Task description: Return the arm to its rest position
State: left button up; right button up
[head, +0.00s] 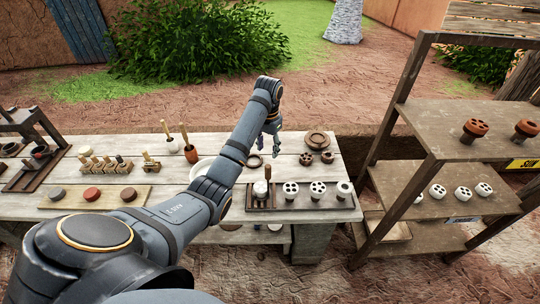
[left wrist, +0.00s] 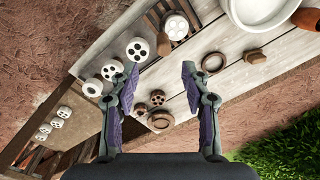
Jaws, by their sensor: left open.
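My left arm reaches from the lower left across the wooden table (head: 320,170). Its left gripper (head: 268,142) hangs from the arm's end above the table, to the left of the brown round pieces, and is partly hidden by the arm. In the left wrist view the two fingers of the left gripper (left wrist: 160,70) are apart with nothing between them. The table top, seen from above, lies beyond them. My right gripper is in neither view.
A dark tray (head: 283,207) holds white pieces with holes. A brown ring (head: 254,161) and brown pieces (head: 317,140) lie nearby. A wooden shelf (head: 417,190) with white and brown pieces stands right. A board (head: 70,205) with coloured discs lies left, near my arm.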

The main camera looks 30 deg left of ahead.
pick_arm(q)
jog(key=s+d+f+t, duration=0.1)
jog(key=s+d+f, duration=0.3)
jog(key=s+f, duration=0.55)
jog(key=s+d+t, duration=0.1)
jog(key=s+d, duration=0.1)
jog(key=s, duration=0.6)
jog(key=s+d+t, duration=0.2)
jog(key=s+d, duration=0.1)
jog(key=s, duration=0.5)
jog(key=s+a+f+g+b, duration=0.15)
jog(key=f+b, duration=0.25)
jog(key=f, duration=1.4)
jog(key=s+a+f+g+b, duration=0.15)
jog(key=f+b, duration=0.25)
jog(key=f, duration=1.3)
jog(key=s+f+b, duration=0.5)
jog(key=s+f, duration=1.3)
jog(key=f, duration=0.2)
jog(key=shift+s+a+f+y, duration=0.2)
jog(key=shift+a+f+y, duration=0.1)
jog(key=shift+a, duration=0.15)
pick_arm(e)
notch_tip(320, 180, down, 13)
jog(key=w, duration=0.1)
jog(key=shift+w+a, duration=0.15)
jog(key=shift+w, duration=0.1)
